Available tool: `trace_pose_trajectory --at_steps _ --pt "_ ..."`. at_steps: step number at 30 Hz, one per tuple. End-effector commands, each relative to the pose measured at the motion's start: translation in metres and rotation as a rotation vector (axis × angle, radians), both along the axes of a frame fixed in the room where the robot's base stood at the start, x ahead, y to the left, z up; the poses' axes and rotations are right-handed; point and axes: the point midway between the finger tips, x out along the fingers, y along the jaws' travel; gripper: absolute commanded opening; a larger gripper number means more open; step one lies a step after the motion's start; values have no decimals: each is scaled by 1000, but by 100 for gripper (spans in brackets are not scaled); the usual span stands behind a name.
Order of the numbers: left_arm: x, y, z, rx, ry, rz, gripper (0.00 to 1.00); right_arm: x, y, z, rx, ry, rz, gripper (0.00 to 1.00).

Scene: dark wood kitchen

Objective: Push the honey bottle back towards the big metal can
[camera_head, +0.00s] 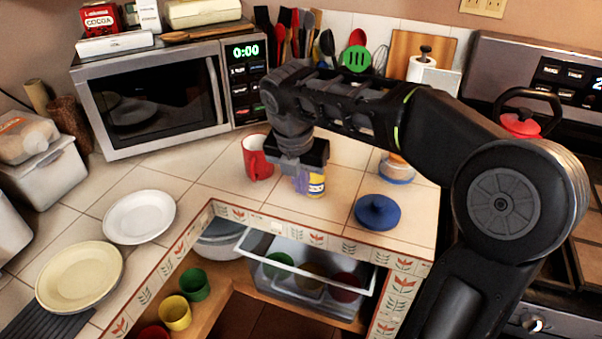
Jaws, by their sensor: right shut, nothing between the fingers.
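A small yellow bottle with a dark label, likely the honey bottle (317,186), stands on the tiled counter (215,175) near its front edge. My right gripper (300,184) points down at the bottle's left side and is shut with nothing between its fingers. The gripper body covers the bottle's upper part, and I cannot tell whether the fingers touch it. I cannot make out a big metal can; my right arm hides part of the counter behind the bottle. My left gripper is not in view.
A red mug (257,158) stands left of the gripper. A blue lid-like object (378,212) and a glass container (396,170) are to the right. A microwave (160,95) stands behind left. Plates (140,216) lie at left; an open shelf with cups is below the counter edge.

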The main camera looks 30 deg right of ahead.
Motion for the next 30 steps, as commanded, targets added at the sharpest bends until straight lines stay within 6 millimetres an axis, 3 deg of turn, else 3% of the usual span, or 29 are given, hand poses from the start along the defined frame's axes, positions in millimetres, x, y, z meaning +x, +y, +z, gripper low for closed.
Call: trace_pose_trajectory --at_steps 8,16,30 --pt "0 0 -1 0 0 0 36 8 -13 -53 0 3 -4 0" --pt "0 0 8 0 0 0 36 28 -41 -50 0 0 -2 0" --pt "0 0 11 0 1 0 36 31 -46 -49 0 0 -2 0"
